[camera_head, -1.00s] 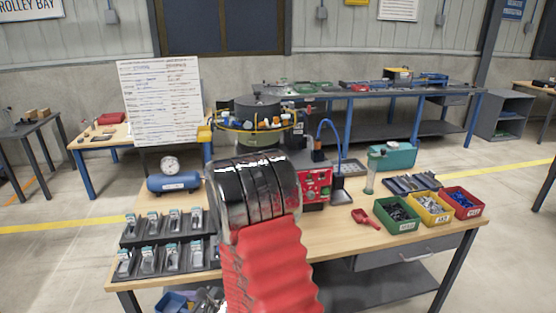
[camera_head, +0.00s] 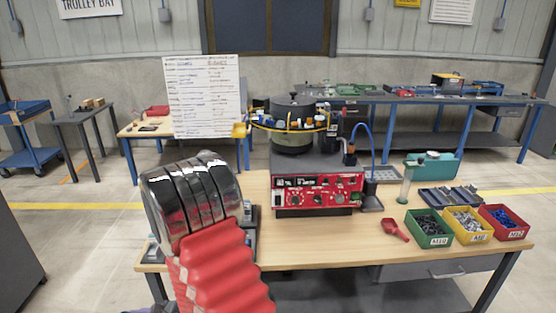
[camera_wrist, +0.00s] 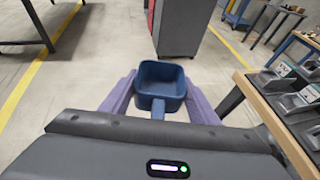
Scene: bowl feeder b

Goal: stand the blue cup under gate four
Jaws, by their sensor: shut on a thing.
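The blue cup (camera_wrist: 160,82), square-mouthed with a short handle, is between the two purple fingers of my gripper (camera_wrist: 157,98) in the wrist view. The fingers are shut on it, and it is held over open floor, left of the bench. Its inside looks empty. In the head view my arm hides most of the gripper and the cup does not show. The bowl feeder (camera_head: 293,140), a dark drum with a yellow rail, stands on a box with a red control panel (camera_head: 318,190). I cannot tell which part is gate four.
The wooden bench (camera_head: 330,248) bears a green bin (camera_head: 430,240), a yellow bin (camera_head: 470,236), a red bin (camera_head: 507,233) and a red scoop (camera_head: 393,230). A tray of grey fixtures (camera_wrist: 300,105) lies near the bench's left edge. A cabinet (camera_wrist: 182,28) stands ahead on the floor.

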